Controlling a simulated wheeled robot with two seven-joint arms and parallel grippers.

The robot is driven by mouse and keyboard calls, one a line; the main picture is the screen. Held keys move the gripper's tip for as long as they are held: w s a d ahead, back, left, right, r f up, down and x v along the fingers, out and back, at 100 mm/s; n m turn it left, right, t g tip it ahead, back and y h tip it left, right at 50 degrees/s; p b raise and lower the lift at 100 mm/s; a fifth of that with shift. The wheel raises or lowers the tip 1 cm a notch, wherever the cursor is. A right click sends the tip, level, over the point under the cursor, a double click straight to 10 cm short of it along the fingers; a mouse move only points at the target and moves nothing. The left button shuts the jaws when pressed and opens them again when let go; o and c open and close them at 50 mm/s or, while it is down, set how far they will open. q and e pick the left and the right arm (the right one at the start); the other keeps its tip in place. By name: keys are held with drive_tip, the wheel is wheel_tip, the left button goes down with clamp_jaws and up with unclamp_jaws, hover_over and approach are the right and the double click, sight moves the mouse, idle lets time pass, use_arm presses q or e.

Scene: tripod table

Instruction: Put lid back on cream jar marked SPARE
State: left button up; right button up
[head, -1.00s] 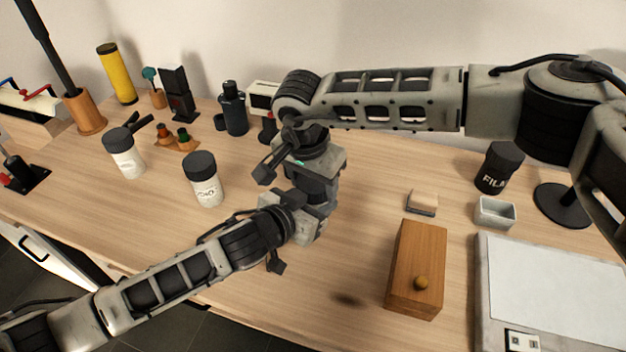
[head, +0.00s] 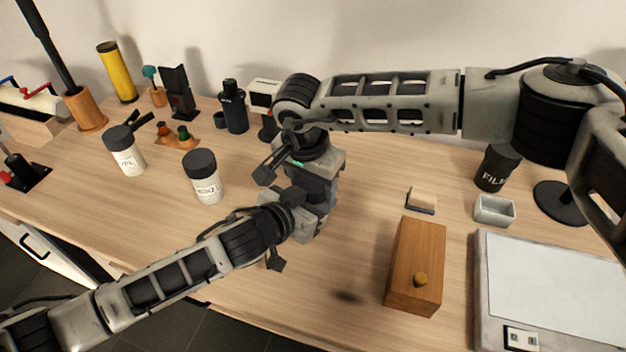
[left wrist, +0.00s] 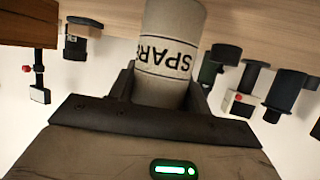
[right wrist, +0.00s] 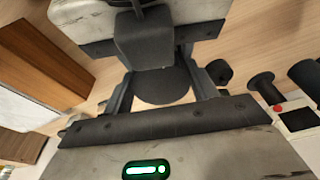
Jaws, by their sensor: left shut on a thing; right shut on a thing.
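My left gripper (left wrist: 165,92) is shut on a white jar (left wrist: 170,40) with SPARE in black letters, which reads upside down in the left wrist view. The jar's upper end is hidden behind that gripper. My right gripper (right wrist: 162,88) is shut on a round dark lid (right wrist: 160,84), seen between its fingers in the right wrist view. In the head view my right gripper (head: 316,178) is just above my left gripper (head: 303,215), over the middle of the table. Jar and lid are hidden there; I cannot tell whether they touch.
Two white jars with black lids, a nearer one (head: 203,180) and a farther one (head: 125,155), stand to the left. A wooden box (head: 415,265), small grey tray (head: 494,211), black film can (head: 497,168) and pale panel (head: 560,285) are at the right. The front middle is clear.

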drive_tip(key=shift+s+d+f, duration=0.15)
drive_tip(key=shift+f, duration=0.3)
drive_tip(key=shift+r, duration=0.15)
drive_tip(key=shift+s+r, duration=0.2)
drive_tip(key=shift+s, duration=0.05)
idle(0.9)
